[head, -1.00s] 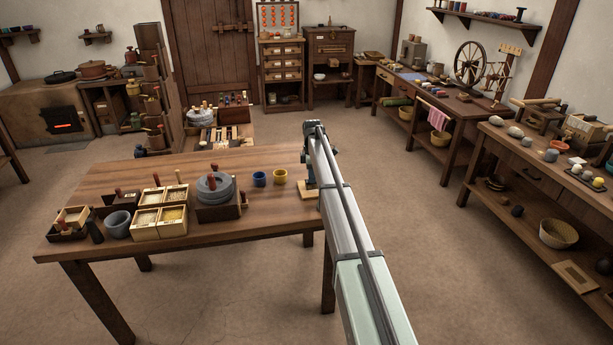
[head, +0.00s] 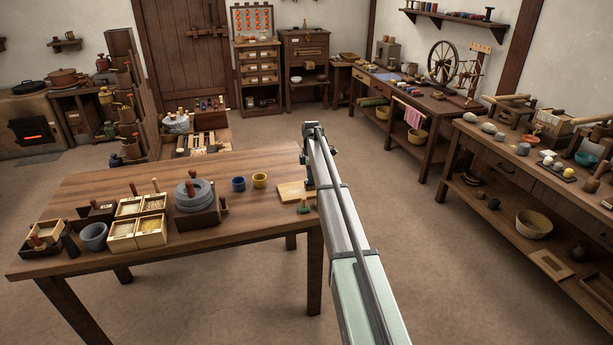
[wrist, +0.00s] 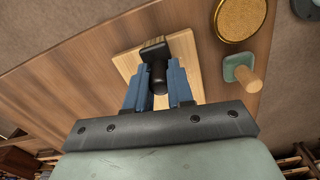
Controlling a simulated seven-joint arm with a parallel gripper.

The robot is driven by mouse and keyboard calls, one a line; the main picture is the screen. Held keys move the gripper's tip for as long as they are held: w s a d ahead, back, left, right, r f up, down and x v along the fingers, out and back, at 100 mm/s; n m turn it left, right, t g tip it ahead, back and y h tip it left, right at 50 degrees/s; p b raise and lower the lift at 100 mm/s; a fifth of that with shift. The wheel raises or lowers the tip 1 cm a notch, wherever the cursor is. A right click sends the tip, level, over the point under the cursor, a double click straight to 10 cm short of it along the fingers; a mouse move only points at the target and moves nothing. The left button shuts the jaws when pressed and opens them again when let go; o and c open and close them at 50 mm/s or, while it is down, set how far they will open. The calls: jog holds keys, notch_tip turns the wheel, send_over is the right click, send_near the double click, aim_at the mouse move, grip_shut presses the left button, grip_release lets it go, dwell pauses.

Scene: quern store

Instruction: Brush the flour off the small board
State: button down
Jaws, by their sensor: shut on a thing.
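The small board (head: 289,195) is a pale wooden square at the right end of the table. It also shows in the wrist view (wrist: 198,72), beneath my gripper. My gripper (wrist: 159,88) has its blue fingers shut on the dark handle of a small black brush (wrist: 157,52). The brush head is over the board; I cannot tell whether it touches. In the head view my arm hides the gripper and part of the board. I cannot make out any flour on the board.
A green block with a wooden peg (wrist: 245,75) and a round golden-meshed disc (wrist: 241,17) lie right of the board. On the table (head: 100,183) stand yellow and blue cups (head: 238,184), a stone quern (head: 194,193) and grain boxes (head: 137,232).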

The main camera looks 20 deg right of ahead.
jog(key=shift+a, duration=5.4)
jog(key=shift+a+r, duration=0.15)
jog(key=shift+r, duration=0.45)
jog(key=shift+a+r, duration=0.15)
jog(key=shift+r, duration=3.3)
